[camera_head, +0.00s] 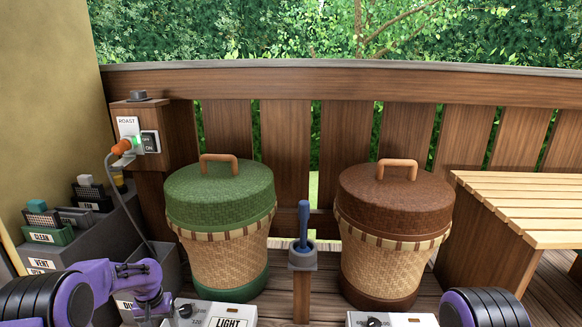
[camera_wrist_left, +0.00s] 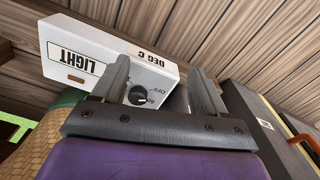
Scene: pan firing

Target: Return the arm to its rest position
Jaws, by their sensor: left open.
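My left arm (camera_head: 120,280) comes in from the lower left of the head view, purple and black. Its gripper (camera_wrist_left: 160,82) is open and empty in the wrist view, its two grey fingers spread. The white box labelled LIGHT (camera_head: 215,315) is partly cut off at the bottom of the head view. In the wrist view the box (camera_wrist_left: 75,62) lies beyond the fingers, and its black dial (camera_wrist_left: 138,95) shows between them. I cannot tell whether a finger touches it. Part of my right arm (camera_head: 485,308) shows at the lower right; its gripper is out of view.
A green-lidded basket (camera_head: 225,255) and a brown-lidded basket (camera_head: 385,270) stand behind the boxes. A post with a blue-handled tool (camera_head: 303,222) stands between them. A second white box (camera_head: 390,320) is at bottom centre-right. A slatted bench (camera_head: 525,205) is right; a cable (camera_head: 125,205) hangs left.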

